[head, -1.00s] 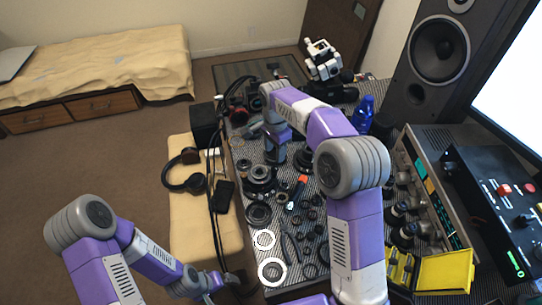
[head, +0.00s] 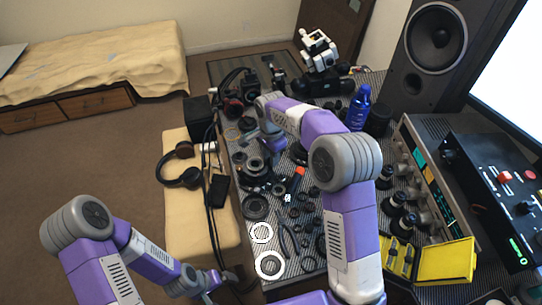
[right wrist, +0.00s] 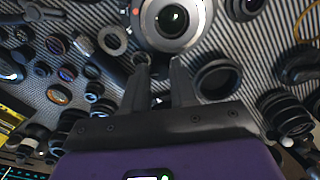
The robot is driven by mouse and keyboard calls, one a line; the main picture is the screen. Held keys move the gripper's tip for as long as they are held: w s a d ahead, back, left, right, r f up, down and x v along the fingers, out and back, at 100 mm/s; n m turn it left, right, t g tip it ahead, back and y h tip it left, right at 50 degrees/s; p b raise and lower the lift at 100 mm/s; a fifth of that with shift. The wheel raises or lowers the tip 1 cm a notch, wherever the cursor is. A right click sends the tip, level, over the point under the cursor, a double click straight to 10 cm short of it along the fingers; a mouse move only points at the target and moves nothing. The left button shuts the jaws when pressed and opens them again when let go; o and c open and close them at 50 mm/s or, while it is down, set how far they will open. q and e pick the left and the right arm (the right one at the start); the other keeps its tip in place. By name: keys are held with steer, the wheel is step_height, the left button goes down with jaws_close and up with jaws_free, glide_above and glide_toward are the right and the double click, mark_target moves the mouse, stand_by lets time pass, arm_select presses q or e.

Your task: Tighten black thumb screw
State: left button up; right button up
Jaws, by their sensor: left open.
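My right gripper (right wrist: 160,72) is open in the right wrist view. Its two dark fingers stand apart, pointing towards a silver-and-black lens body (right wrist: 172,20) with a red dot. A small dark round part shows around the gap between the fingers; I cannot tell whether it is the black thumb screw or whether a finger touches it. In the head view the right wrist hangs over the lens parts on the striped mat, with its fingers too small to make out. My left gripper (head: 228,279) is open and empty low in the head view, beside the mat's left edge.
Rings, lenses and small parts crowd the striped mat. Two white rings (head: 270,265) lie at its near end. An orange-and-black tool (head: 294,185), a blue bottle (head: 358,107) and a yellow case (head: 446,263) are also there. Headphones (head: 181,167) lie on the tan bench at left.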

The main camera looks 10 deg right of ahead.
jaws_close()
steer(key=shift+r+m+p, duration=0.2)
steer(key=shift+m+p, duration=0.9)
steer(key=shift+p, duration=0.1)
steer(key=shift+f+m+p, duration=0.1)
steer(key=shift+m+p, duration=0.5)
steer(key=shift+m, duration=0.3)
steer(key=shift+f+m, duration=0.1)
steer(key=shift+m, duration=0.2)
steer(key=o, duration=0.5)
jaws_free()
